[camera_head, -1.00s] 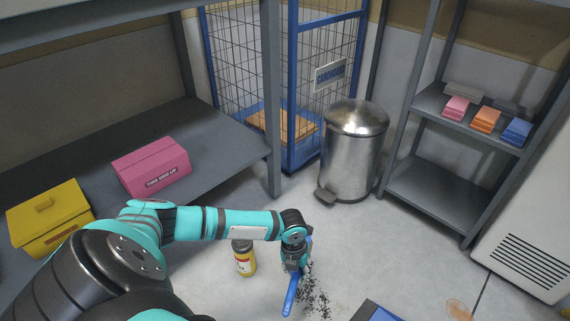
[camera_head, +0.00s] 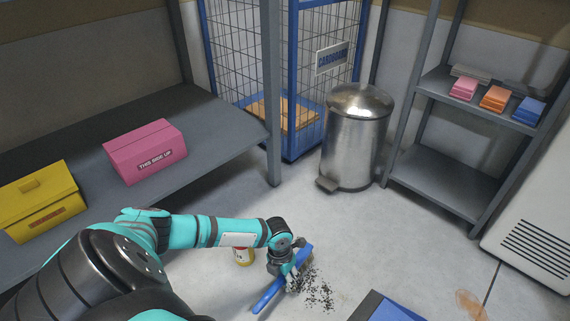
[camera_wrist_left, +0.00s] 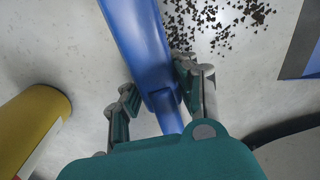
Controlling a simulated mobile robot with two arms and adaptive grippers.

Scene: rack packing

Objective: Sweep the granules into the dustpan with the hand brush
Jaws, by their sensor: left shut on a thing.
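My left gripper (camera_head: 286,262) is shut on the blue hand brush (camera_head: 268,294), low over the floor. In the left wrist view, the fingers of my left gripper (camera_wrist_left: 152,98) clasp the brush (camera_wrist_left: 137,38) from both sides. Dark granules (camera_head: 318,290) lie scattered on the floor just right of the brush; they also show in the left wrist view (camera_wrist_left: 215,22). The blue dustpan (camera_head: 382,308) is partly in view at the bottom edge, right of the granules, with a gap between. My right gripper is not in view.
A metal pedal bin (camera_head: 355,140) stands farther back. A grey shelf with a pink box (camera_head: 145,152) and a yellow box (camera_head: 40,203) is at left. A brown stain (camera_head: 470,304) marks the floor at right.

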